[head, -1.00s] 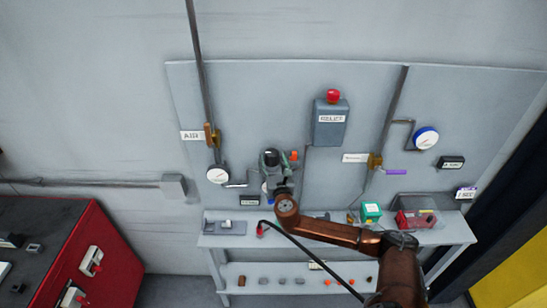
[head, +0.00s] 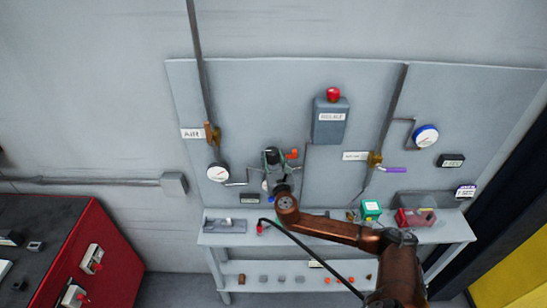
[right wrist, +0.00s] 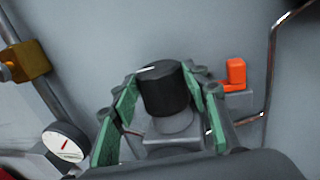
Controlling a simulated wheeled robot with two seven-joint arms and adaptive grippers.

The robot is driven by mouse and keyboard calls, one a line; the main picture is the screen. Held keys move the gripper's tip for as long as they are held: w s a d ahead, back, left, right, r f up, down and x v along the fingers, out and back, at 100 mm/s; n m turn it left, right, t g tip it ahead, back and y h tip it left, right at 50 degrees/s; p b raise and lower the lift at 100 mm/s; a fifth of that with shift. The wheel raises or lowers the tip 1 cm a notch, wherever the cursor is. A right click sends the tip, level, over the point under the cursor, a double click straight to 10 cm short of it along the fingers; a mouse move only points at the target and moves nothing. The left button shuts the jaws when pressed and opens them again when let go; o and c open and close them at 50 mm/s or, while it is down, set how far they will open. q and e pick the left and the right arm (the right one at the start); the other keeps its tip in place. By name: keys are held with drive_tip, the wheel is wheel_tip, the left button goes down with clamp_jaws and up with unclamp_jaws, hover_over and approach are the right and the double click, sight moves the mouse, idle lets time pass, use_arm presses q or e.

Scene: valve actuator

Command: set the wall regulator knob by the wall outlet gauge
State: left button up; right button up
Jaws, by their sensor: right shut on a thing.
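The regulator knob (right wrist: 165,90) is a black cylinder with a white mark on top, on a grey regulator body on the wall panel. My right gripper (right wrist: 162,80) has its green-padded fingers on both sides of the knob and is shut on it. In the head view my right gripper (head: 272,158) covers most of the regulator. A round white gauge (head: 217,173) with a red needle is left of it, also in the right wrist view (right wrist: 66,145). Another white gauge (head: 426,136) with a blue rim is at the far right. My left gripper is out of view.
An orange-red fitting (right wrist: 235,75) sits close to the right of the gripper. A grey box with a red button (head: 331,120) is on the panel to the upper right. Below, a shelf bench (head: 225,240) carries a green box (head: 371,209) and a red bin (head: 415,218).

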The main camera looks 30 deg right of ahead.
sight(266, 151)
drive_tip(key=shift+m+h, duration=0.3)
drive_tip(key=shift+h, duration=0.2)
